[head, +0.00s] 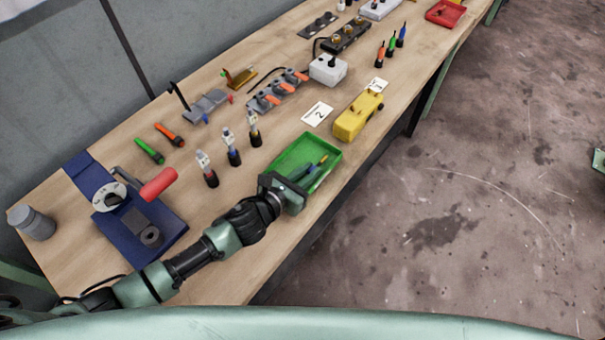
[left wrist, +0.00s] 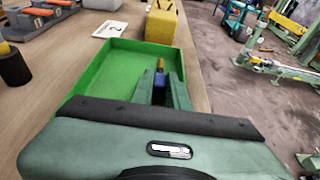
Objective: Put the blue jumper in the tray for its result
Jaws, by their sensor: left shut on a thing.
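The blue jumper (left wrist: 162,79) has a blue body and an orange tip. My left gripper (left wrist: 162,90) is shut on it, with the tip pointing away from the hand. In the head view the jumper (head: 322,160) shows as a small tip beyond the fingers of the left gripper (head: 307,170). The green tray (head: 333,151) lies under the gripper near the table's front edge; it also shows in the left wrist view (left wrist: 112,64). The fingers are within the tray's outline. I cannot tell whether the jumper touches the floor of the tray.
A yellow block (head: 354,120) and a card marked 2 (head: 317,114) lie just beyond the tray. Three upright probe-like pieces (head: 233,148) stand left of it. A blue device with a red handle (head: 128,210) is at the near left. A red tray (head: 443,14) is far off.

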